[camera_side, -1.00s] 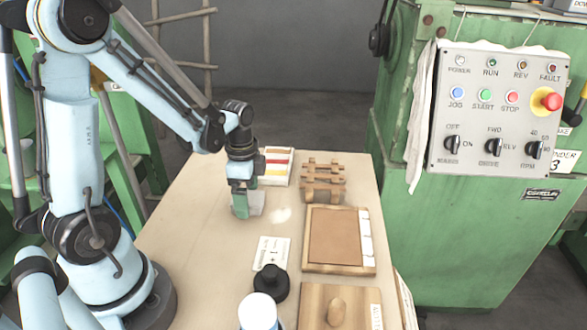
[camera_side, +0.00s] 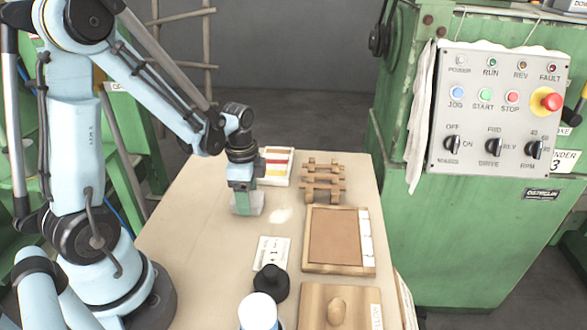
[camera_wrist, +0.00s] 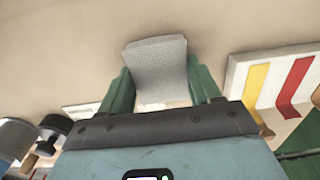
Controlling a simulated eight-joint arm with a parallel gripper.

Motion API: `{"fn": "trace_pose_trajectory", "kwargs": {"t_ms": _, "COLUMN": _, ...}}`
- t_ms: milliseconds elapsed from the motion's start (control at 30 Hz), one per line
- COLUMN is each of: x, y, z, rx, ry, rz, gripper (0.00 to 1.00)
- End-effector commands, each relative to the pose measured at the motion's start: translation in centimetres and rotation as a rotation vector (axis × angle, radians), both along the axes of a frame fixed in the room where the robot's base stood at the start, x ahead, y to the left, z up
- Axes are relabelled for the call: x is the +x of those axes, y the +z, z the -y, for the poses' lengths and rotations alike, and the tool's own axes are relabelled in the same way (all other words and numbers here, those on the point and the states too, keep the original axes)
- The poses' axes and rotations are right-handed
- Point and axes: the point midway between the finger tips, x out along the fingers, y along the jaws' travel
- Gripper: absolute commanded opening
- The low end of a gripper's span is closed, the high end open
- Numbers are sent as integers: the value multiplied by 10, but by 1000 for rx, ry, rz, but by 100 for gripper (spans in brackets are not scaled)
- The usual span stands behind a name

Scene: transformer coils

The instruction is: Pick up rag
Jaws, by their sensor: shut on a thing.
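The rag (camera_wrist: 157,62) is a small grey, finely textured cloth. In the wrist view it sits between the two green fingers of my gripper (camera_wrist: 160,85), which are shut on it. In the side view my gripper (camera_side: 246,205) points down at the left-middle of the table, with the pale rag (camera_side: 256,208) at its fingertips. The fingers hide part of the rag, and I cannot tell whether it still touches the table.
A box with coloured strips (camera_side: 276,167) stands close behind my gripper. A wooden rack (camera_side: 323,182), a framed board (camera_side: 335,238), a card (camera_side: 271,253), a black knobbed object (camera_side: 270,284) and a white-capped bottle (camera_side: 258,310) are also on the table (camera_side: 197,235).

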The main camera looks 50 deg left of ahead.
Motion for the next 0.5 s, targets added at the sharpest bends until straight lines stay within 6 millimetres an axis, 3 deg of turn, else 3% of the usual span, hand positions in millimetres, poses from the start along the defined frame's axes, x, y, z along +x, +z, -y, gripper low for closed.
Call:
{"fn": "trace_pose_trajectory", "kwargs": {"t_ms": 267, "x": 0, "y": 13, "z": 0, "rx": 1, "ry": 0, "rz": -1, "gripper": 34}}
{"fn": "trace_pose_trajectory", "kwargs": {"t_ms": 467, "x": -1, "y": 43, "z": 0, "rx": 1, "ry": 1, "rz": -2, "gripper": 34}}
{"fn": "trace_pose_trajectory", "kwargs": {"t_ms": 500, "x": -3, "y": 48, "z": 12, "rx": 1, "ry": -5, "rz": -2, "gripper": 34}}
